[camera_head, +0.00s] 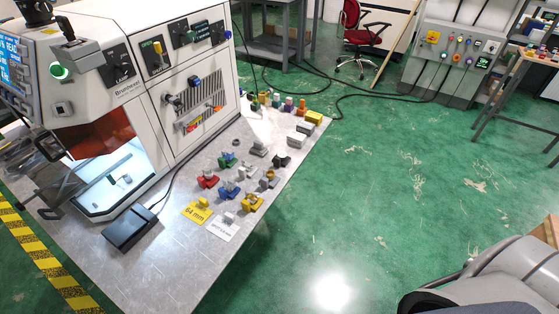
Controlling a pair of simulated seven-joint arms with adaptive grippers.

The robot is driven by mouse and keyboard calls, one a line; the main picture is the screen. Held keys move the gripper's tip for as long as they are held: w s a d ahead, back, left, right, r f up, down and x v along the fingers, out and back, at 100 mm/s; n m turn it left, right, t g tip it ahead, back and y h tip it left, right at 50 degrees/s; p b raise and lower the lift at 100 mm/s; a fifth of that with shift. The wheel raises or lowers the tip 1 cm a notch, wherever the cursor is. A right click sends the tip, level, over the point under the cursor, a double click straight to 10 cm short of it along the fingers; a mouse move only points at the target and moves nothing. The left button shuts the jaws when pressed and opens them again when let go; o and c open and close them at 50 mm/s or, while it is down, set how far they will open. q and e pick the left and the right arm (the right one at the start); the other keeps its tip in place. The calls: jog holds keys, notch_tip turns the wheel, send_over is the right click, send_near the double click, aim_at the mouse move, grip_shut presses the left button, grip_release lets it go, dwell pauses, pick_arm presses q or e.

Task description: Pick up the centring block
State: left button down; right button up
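Several small workholding pieces stand on the grey metal table beside the machine, and I cannot tell surely which is the centring block. They include a red piece (207,179), a green piece (228,160), a blue piece (229,193), a yellow piece (252,203), a dark piece (282,161) and a grey block-like piece (259,149). A yellow plate marked "64 mm" (196,213) and a white label plate (222,229) lie at their near side. Neither of my grippers is in view; only a pale arm link of mine shows at the lower right.
The white machine (140,95), its front opening lit, fills the left. A black box (131,228) with a cable lies near it. Light blocks (297,140) and coloured small parts stand farther back. The table's near end is bare. A red chair (362,30) and control panel (457,55) stand beyond open green floor.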

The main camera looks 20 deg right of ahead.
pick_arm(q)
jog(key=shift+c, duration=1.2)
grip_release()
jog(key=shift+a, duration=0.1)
